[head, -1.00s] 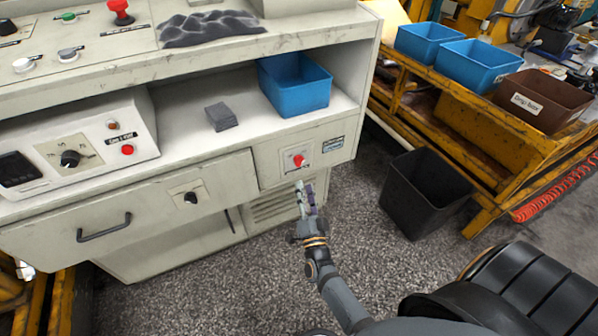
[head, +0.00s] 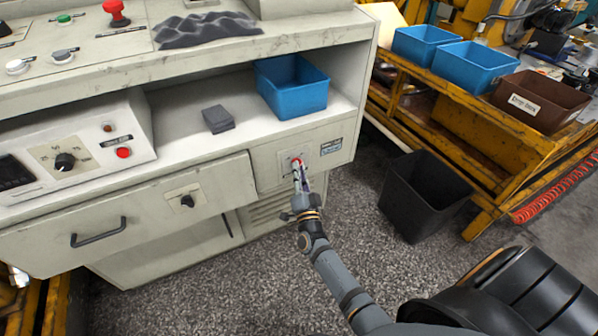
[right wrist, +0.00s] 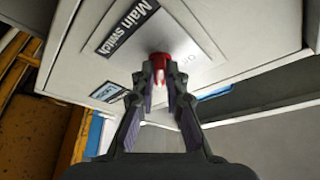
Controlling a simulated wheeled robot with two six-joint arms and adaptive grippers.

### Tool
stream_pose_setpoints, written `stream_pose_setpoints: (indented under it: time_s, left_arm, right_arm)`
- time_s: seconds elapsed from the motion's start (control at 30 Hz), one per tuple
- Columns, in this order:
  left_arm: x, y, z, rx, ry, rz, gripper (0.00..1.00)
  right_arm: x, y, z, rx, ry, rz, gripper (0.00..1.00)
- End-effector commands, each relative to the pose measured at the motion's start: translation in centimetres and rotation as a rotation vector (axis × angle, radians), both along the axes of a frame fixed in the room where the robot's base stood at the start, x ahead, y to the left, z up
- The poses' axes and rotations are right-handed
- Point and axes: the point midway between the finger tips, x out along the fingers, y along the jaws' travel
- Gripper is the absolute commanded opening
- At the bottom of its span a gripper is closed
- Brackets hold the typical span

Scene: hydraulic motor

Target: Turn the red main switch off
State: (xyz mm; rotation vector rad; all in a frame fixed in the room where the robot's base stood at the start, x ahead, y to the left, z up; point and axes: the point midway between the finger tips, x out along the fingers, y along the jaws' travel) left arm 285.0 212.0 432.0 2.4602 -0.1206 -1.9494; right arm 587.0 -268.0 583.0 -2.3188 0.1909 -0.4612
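The red main switch (head: 297,162) is a small red knob on a light square plate on the cabinet front, below the shelf. In the right wrist view the red knob (right wrist: 160,62) sits on the plate beside a black "Main switch" label (right wrist: 128,27). My right gripper (head: 299,172) is at the knob. In the right wrist view its two fingertips (right wrist: 160,76) are drawn in on either side of the knob, with red filling the narrow gap between them. The fingers partly hide the knob. My left gripper is not in view.
A blue bin (head: 292,88) and a dark grey block (head: 218,119) stand on the shelf above. A black bin (head: 425,197) is on the floor to the right. The floor before the cabinet is clear.

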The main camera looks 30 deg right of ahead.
Motion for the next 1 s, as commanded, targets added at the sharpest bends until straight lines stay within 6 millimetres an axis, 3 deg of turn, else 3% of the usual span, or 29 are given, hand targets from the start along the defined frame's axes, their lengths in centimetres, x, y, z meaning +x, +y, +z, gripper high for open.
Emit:
stream_pose_setpoints:
  time_s: [0.47, 1.0]
  left_arm:
    - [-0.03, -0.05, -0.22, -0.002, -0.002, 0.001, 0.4]
    - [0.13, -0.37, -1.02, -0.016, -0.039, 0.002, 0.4]
  right_arm:
    - [-0.03, -0.07, -0.15, -0.052, 0.001, -0.001, 0.0]
    - [-0.02, -0.49, -0.36, -0.491, 0.001, 0.001, 0.0]
